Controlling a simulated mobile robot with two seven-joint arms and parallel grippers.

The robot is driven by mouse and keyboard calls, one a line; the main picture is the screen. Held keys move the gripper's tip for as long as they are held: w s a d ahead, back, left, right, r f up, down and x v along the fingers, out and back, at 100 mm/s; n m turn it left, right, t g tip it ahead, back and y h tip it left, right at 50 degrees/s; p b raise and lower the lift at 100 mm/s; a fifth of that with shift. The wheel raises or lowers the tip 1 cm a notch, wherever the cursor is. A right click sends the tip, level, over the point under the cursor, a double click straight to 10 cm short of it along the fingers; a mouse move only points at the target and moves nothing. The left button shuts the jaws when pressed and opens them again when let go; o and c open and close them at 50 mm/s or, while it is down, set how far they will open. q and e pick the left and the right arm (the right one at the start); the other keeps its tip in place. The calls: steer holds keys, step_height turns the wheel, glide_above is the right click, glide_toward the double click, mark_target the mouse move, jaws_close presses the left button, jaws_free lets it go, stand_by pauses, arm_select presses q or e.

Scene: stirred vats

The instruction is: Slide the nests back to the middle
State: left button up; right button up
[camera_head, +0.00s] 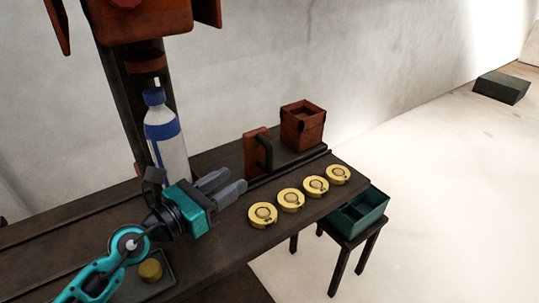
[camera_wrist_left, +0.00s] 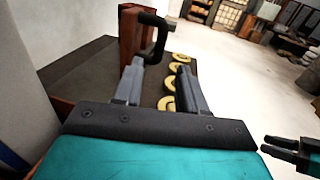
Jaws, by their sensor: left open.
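Several round yellow nests, each with a raised ring on top, sit in a slanted row along the front edge of the dark bench. The nearest nest (camera_head: 263,215) is at the left end and the farthest nest (camera_head: 338,174) at the right; between them are two more, one at left (camera_head: 291,200) and one at right (camera_head: 316,186). My left gripper (camera_head: 233,181) is open and empty, left of the row and above the bench. In the left wrist view the nests show beyond and between its fingers (camera_wrist_left: 160,65). Part of my right gripper (camera_wrist_left: 285,153) shows at that view's right edge.
A reddish block with a black handle (camera_head: 256,152) stands behind the nests, beside a reddish open box (camera_head: 302,127). A blue-and-white bottle (camera_head: 166,140) stands behind my left gripper. A small yellow cylinder (camera_head: 150,270) sits in a dark tray. A green bin (camera_head: 357,213) stands on a stool.

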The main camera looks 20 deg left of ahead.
mark_target(266, 159)
arm_select(q)
steer(key=x, duration=1.2)
jaws_close()
stand_by(0.3)
